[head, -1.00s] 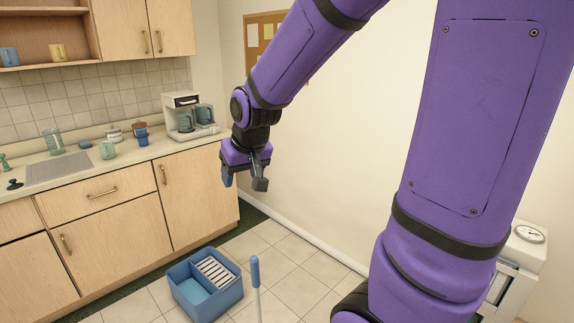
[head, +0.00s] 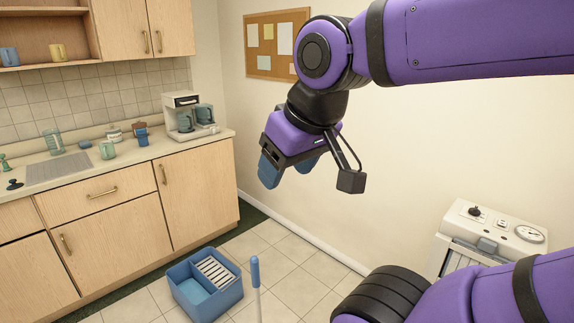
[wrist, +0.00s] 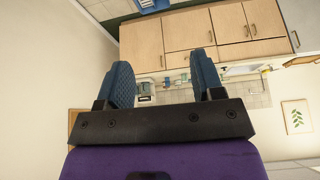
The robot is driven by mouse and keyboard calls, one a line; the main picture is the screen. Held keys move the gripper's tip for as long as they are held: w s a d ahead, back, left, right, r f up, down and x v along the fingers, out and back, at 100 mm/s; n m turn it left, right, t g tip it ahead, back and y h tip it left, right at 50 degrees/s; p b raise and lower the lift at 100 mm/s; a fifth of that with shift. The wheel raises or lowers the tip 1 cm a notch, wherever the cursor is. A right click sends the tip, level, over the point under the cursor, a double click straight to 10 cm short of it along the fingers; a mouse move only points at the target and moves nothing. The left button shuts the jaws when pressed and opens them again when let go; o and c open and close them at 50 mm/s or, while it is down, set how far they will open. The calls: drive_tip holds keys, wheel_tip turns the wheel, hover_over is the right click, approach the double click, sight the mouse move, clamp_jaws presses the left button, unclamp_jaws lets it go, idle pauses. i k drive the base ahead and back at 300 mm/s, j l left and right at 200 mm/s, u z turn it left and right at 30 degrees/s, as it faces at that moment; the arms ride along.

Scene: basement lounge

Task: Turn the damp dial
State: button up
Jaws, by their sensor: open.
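A white appliance (head: 468,232) stands against the wall at the lower right of the head view. Its sloped top panel bears a small black knob (head: 474,211), a smaller dark control (head: 502,225) and a round white gauge (head: 529,234). I cannot read which of these is the damp dial. My gripper (head: 289,170) hangs in the air near the middle of the head view, well left of the appliance. Its two blue fingers are apart and empty, as the wrist view (wrist: 160,70) also shows. The appliance's lower part is partly hidden by my own arm.
A kitchen counter (head: 75,173) with mugs and a coffee maker (head: 187,118) runs along the left. A blue bucket (head: 205,285) and a blue-tipped handle (head: 255,270) are on the tiled floor. A cork board (head: 275,45) hangs behind my arm. Open air lies between gripper and appliance.

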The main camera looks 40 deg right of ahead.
sight(475, 210)
drive_tip(key=k+z, duration=0.1)
drive_tip(key=z, duration=2.35)
drive_tip(key=i+j, duration=0.9)
drive_tip(key=i, duration=0.15)
